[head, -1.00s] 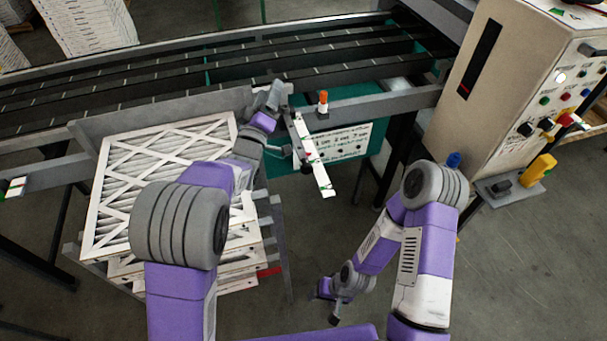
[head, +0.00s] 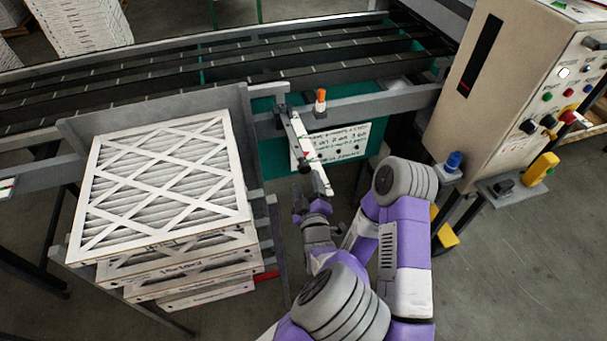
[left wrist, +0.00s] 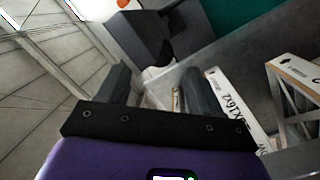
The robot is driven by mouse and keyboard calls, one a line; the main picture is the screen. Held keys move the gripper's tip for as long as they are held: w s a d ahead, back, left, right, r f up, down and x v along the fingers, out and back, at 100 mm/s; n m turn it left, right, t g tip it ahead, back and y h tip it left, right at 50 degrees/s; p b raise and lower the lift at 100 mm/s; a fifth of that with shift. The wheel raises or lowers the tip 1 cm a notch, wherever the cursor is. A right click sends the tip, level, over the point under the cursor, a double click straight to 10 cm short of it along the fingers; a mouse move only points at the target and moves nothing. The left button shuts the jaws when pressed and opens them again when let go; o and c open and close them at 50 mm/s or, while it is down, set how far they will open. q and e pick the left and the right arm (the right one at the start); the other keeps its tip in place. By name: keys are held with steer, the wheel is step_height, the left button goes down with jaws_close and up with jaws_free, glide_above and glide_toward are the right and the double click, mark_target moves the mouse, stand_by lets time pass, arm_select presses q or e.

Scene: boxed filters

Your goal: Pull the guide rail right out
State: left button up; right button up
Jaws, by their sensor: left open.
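The guide rail (head: 312,158) is a narrow white bar with dark fittings. It slopes from the conveyor's side beam toward me, to the right of the filter stack. My left gripper (head: 311,192) is open at the rail's near end in the head view. In the left wrist view its two dark fingers (left wrist: 158,88) stand apart, with a dark block (left wrist: 137,38) and a small pale piece beyond them. I cannot tell whether the fingers touch the rail.
Boxed filters (head: 165,185) are stacked in a grey-walled rack left of the rail. An orange-capped post (head: 320,103) stands on the beam just right of the rail. A control cabinet (head: 500,95) stands at the right. Bare floor (head: 530,270) lies at lower right.

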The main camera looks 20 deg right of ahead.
mark_target(304, 171)
arm_select(q)
steer(key=shift+w+d, duration=0.15)
steer(key=shift+w, duration=0.9)
steer(key=shift+w+d, duration=0.15)
steer(key=shift+w, duration=0.85)
jaws_close()
